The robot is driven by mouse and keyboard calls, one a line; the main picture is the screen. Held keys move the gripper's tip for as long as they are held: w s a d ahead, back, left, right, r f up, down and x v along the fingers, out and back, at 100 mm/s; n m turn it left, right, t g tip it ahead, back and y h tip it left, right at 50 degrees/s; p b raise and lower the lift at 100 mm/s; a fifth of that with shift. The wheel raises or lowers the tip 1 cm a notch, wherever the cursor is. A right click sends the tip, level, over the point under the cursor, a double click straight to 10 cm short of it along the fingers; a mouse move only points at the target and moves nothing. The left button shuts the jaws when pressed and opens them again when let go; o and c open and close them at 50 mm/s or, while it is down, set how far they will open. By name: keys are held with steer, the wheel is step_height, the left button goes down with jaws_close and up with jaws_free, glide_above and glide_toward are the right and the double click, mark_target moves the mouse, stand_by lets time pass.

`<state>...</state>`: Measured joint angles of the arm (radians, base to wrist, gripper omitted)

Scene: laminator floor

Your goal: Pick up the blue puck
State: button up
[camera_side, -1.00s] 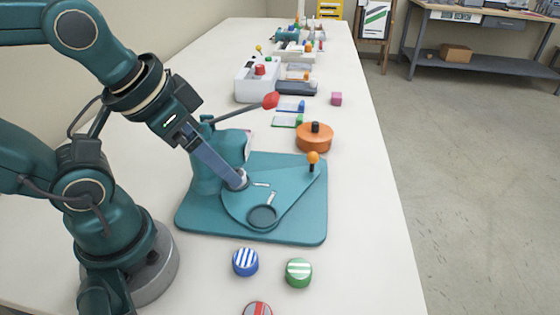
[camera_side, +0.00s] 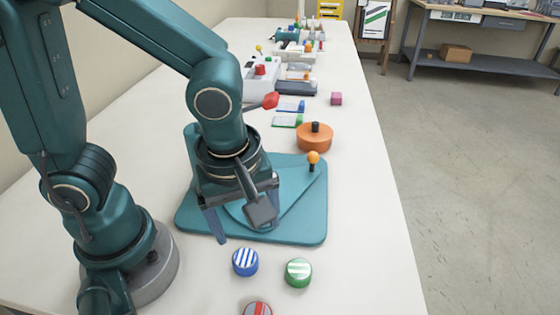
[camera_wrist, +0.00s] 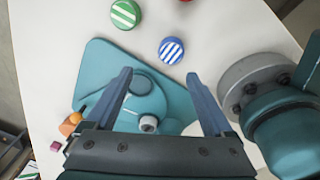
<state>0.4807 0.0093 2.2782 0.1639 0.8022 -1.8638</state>
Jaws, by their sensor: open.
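The blue puck (camera_side: 245,262), with white stripes on top, lies on the table in front of the teal base plate (camera_side: 310,225). It also shows in the wrist view (camera_wrist: 171,50), beyond the fingertips and between their lines. My gripper (camera_side: 243,232) is open and empty, pointing down over the plate, behind the puck and apart from it. In the wrist view both fingers of my gripper (camera_wrist: 160,72) are spread wide. A green striped puck (camera_side: 298,272) lies just right of the blue one. A red striped puck (camera_side: 257,308) is cut off at the bottom edge.
An orange round pot (camera_side: 314,140) with a black knob stands behind the plate. An orange-balled handle (camera_side: 313,158) rises from the plate. A red-tipped lever (camera_side: 270,100) sticks out behind my arm. A pink cube (camera_side: 336,98) sits farther back. The table is bare right of the pucks.

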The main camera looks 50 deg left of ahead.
mark_target(245, 258)
steer(key=shift+s+d+f+m+g, duration=0.2)
steer(key=shift+s+d+f+m, duration=0.1)
steer(key=shift+s+f, duration=0.15)
steer(key=shift+s+d+f+m+g, duration=0.2)
steer(key=shift+s+f+m, duration=0.1)
steer(key=shift+f, duration=0.25)
steer(key=shift+w+a+f, duration=0.1)
steer(key=shift+a+f, duration=0.05)
steer(key=shift+f, duration=1)
steer(key=shift+w+a+f, duration=0.1)
steer(key=shift+a+f, duration=0.05)
steer(key=shift+f, duration=1)
jaws_close()
steer(key=shift+r, duration=0.15)
